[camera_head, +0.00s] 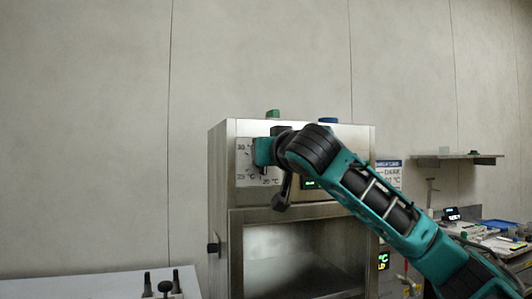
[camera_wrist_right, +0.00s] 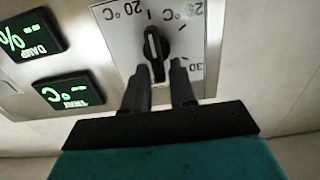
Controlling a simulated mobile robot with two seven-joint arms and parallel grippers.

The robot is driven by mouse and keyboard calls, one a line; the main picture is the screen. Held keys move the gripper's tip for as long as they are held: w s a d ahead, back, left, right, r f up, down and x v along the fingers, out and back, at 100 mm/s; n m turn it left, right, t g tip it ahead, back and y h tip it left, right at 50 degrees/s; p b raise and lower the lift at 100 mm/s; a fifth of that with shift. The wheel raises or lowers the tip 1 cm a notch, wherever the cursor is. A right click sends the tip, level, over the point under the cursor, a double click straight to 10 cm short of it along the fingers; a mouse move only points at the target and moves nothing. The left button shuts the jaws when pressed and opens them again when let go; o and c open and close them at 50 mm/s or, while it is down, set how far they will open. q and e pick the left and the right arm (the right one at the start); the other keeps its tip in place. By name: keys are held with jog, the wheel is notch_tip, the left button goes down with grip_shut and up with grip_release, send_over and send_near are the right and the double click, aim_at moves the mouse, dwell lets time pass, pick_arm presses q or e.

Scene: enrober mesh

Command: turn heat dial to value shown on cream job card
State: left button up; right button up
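The heat dial is a black knob (camera_wrist_right: 155,48) on a white plate (camera_wrist_right: 112,40) marked 20, 25 and 30 °C, upside down in the right wrist view. A white line on the knob points up in that view, towards the tick beside 20 °C. My right gripper (camera_wrist_right: 161,72) is open, its two fingers apart on either side of the knob's near end; contact is unclear. In the head view my right gripper (camera_head: 264,152) covers the knob on the plate (camera_head: 243,172). A pale card with a blue header (camera_head: 388,172) is partly hidden by my arm; its number is unclear.
The plate is on a steel machine (camera_head: 224,190) with a window below. Two green-lit displays (camera_wrist_right: 68,93) (camera_wrist_right: 30,38) sit beside the dial. Green (camera_head: 272,114) and blue (camera_head: 328,120) caps stand on top. A cluttered bench (camera_head: 500,245) is at right.

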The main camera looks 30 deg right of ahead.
pick_arm(q)
jog(key=shift+w, duration=0.1)
pick_arm(e)
grip_shut()
